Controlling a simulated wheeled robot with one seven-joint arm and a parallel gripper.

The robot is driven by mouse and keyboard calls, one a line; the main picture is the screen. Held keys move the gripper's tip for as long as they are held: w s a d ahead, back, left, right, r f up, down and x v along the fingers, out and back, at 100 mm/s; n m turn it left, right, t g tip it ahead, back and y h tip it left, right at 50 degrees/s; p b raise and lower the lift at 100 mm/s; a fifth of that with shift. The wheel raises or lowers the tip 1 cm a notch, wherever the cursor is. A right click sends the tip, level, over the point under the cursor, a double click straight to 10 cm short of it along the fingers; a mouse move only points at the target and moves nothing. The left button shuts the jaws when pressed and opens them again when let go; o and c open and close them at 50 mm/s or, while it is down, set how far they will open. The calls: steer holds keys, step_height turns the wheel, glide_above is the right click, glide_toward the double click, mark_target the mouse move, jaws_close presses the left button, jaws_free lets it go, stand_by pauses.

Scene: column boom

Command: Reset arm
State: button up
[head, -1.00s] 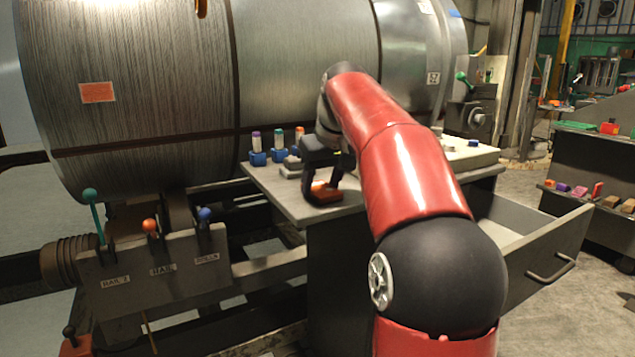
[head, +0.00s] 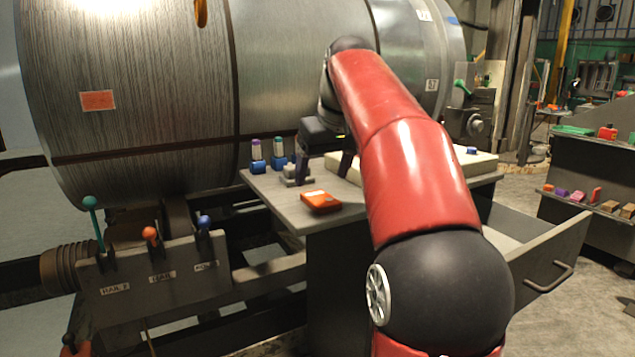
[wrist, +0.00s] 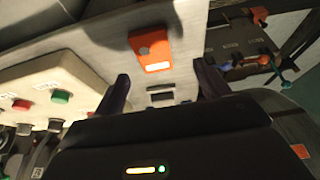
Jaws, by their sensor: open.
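My gripper (head: 325,165) is open and empty above the grey table top (head: 275,200), its two dark fingers pointing down. My red and black arm reaches over the table from the lower right and covers part of it. An orange box-shaped device (head: 320,201) lies on the table near its front edge, apart from the fingers. In the wrist view my gripper (wrist: 160,88) shows its fingers spread, with the orange device (wrist: 150,50) beyond them on the table.
Tubes in blue holders (head: 257,157) stand at the table's back left. A pale button box (wrist: 50,90) is beside the gripper. A drawer (head: 545,250) stands open at right. Levers (head: 150,236) rise at front left. A large metal cylinder (head: 150,90) fills the back.

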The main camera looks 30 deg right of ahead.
steer(key=shift+s+a+r, duration=0.2)
steer(key=shift+s+r, duration=0.3)
steer(key=shift+r, duration=0.35)
steer(key=shift+h, duration=0.3)
steer(key=s+a, duration=0.1)
steer(key=a+f, duration=0.1)
steer(key=a, duration=0.1)
steer(key=s+a+f, duration=0.1)
steer(key=a, duration=0.1)
steer(key=shift+s+a+f, duration=0.1)
steer(key=shift+s+f, duration=0.05)
steer(key=shift+s, duration=0.15)
steer(key=s+a+f, duration=0.4)
steer(key=s+f, duration=0.6)
steer(key=f, duration=0.1)
steer(key=s+a+f+t, duration=0.1)
steer(key=s+a+f, duration=0.4)
steer(key=s+f, duration=0.5)
steer(key=shift+a+f, duration=0.2)
steer(key=shift+f, duration=0.6)
steer(key=shift+w, duration=0.2)
